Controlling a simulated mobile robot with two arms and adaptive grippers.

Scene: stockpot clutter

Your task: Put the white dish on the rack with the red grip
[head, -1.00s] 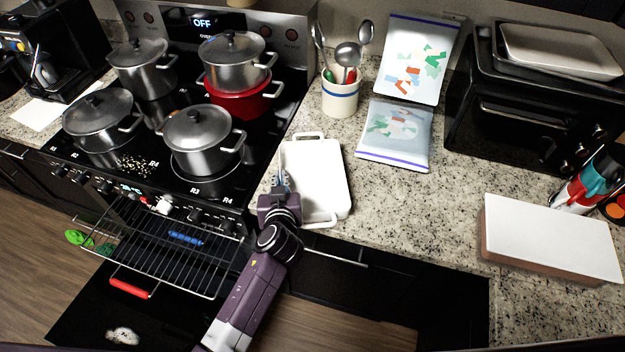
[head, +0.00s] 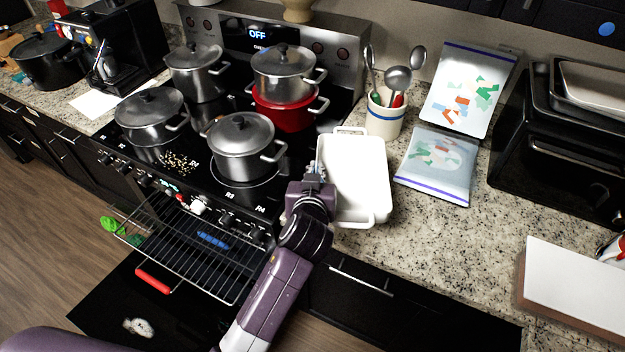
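The white dish (head: 355,180), a rectangular pan with a loop handle at each end, is at the counter's left edge beside the stove. It appears slightly raised, its far end overlapping the base of the utensil crock. A wire oven rack (head: 190,250) extends from the open oven at lower left. A red grip (head: 153,280) shows at its front; I cannot tell which rack level carries it.
Several pots, including a steel pot (head: 242,148) and a red pot (head: 285,108), crowd the stove. The utensil crock (head: 384,118) and plastic bag (head: 437,165) are close to the dish. A green item (head: 112,226) is at the rack's left.

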